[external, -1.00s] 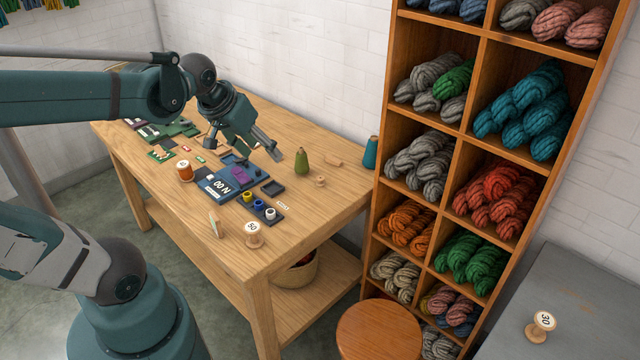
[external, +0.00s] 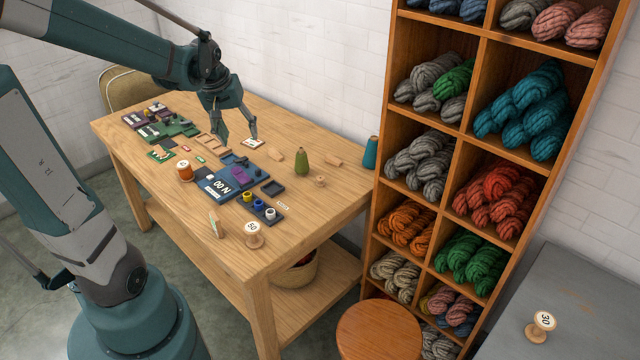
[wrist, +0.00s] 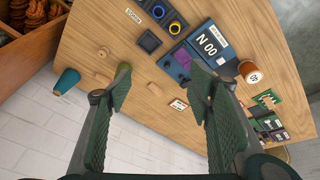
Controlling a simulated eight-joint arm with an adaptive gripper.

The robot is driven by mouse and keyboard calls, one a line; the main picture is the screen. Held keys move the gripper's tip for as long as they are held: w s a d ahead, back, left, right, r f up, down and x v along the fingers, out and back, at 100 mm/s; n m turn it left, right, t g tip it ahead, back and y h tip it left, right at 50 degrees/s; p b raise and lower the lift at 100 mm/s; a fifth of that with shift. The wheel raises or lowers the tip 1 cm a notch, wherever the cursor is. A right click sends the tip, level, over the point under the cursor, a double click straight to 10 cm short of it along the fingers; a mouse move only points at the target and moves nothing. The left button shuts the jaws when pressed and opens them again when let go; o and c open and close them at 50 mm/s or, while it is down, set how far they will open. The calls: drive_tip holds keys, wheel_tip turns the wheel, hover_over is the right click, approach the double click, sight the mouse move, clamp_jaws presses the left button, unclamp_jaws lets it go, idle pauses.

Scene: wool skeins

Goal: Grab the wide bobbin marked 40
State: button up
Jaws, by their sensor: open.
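The orange-wound bobbin (external: 184,171) stands upright on the wooden table, left of the blue panel. Its white top carries a small number that looks like 40; it also shows in the wrist view (wrist: 250,72), right of the fingers. My gripper (external: 237,138) is open and empty above the far side of the table, up and to the right of this bobbin in the external view.
A bobbin marked 50 (external: 253,235) stands near the front edge; one marked 30 (external: 541,325) is on the grey surface. A blue panel (external: 222,189), green cone (external: 302,163), teal cone (external: 371,153) and small cards crowd the table. The yarn shelf (external: 381,180) stands right.

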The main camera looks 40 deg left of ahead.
drive_tip(key=s+a+f+n+g, duration=0.15)
drive_tip(key=a+f, duration=0.25)
drive_tip(key=a, duration=0.4)
drive_tip(key=a+f+n, duration=0.3)
drive_tip(key=a+f, duration=0.1)
drive_tip(key=a, duration=0.4)
drive_tip(key=n+g+h, duration=0.1)
drive_tip(key=n, duration=0.2)
hover_over(186, 172)
drive_tip(key=a, duration=0.2)
drive_tip(key=f, duration=0.6)
drive_tip(key=w+f, duration=0.1)
drive_tip(key=f, duration=0.3)
drive_tip(key=shift+d+f, duration=0.1)
drive_tip(key=shift+s+a+f+n+h, duration=0.3)
drive_tip(key=shift+s+n, duration=0.05)
drive_tip(key=shift+w+f+b, duration=0.1)
drive_tip(key=shift+f+b, duration=0.35)
drive_tip(key=shift+f, duration=0.85)
drive_tip(key=shift+f, duration=0.1)
drive_tip(key=shift+w+f+b, duration=0.2)
drive_tip(key=shift+f+b, duration=0.35)
drive_tip(key=shift+f, duration=1.95)
